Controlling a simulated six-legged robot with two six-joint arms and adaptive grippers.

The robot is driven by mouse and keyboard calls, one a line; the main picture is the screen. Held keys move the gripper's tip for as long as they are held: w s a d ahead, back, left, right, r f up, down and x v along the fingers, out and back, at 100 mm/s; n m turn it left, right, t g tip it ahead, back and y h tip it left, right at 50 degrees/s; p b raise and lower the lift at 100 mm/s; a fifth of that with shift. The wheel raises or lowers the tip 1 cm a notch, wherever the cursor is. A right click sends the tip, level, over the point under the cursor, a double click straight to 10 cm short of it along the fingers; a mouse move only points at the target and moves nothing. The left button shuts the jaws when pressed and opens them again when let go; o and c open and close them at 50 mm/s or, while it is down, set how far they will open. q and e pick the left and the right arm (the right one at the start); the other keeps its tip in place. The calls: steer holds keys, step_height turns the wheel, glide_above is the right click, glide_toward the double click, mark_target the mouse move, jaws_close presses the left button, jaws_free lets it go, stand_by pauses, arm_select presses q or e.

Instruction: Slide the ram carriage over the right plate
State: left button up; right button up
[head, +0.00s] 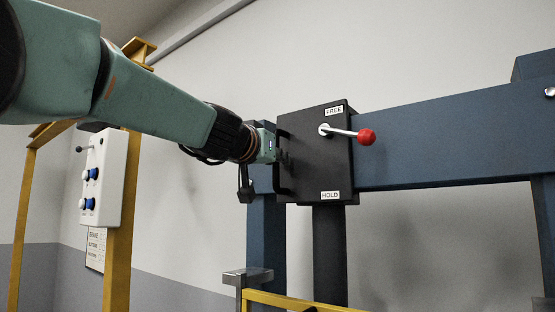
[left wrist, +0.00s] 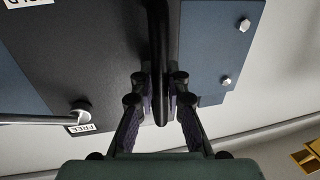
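The ram carriage (head: 310,165) is a black block on the blue beam, labelled FREE at the top and HOLD at the bottom. Its lever (head: 347,133) has a red knob and points right, at about the height of the FREE end. A black bar handle (left wrist: 160,50) stands on the carriage's left side in the head view. My left gripper (head: 277,158) is at this handle; in the left wrist view its fingers (left wrist: 160,85) lie close on both sides of the bar and appear shut on it. My right gripper is out of view. I cannot make out the right plate.
The blue beam (head: 440,140) runs clear to the right of the carriage. A dark ram column (head: 330,255) hangs below the carriage. A yellow rail (head: 285,300) is at the bottom. A white control box (head: 102,178) hangs on a yellow frame (head: 124,215) at left.

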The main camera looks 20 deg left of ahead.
arm_select(q)
steer(key=shift+a, duration=0.1)
jaws_close()
stand_by(0.3)
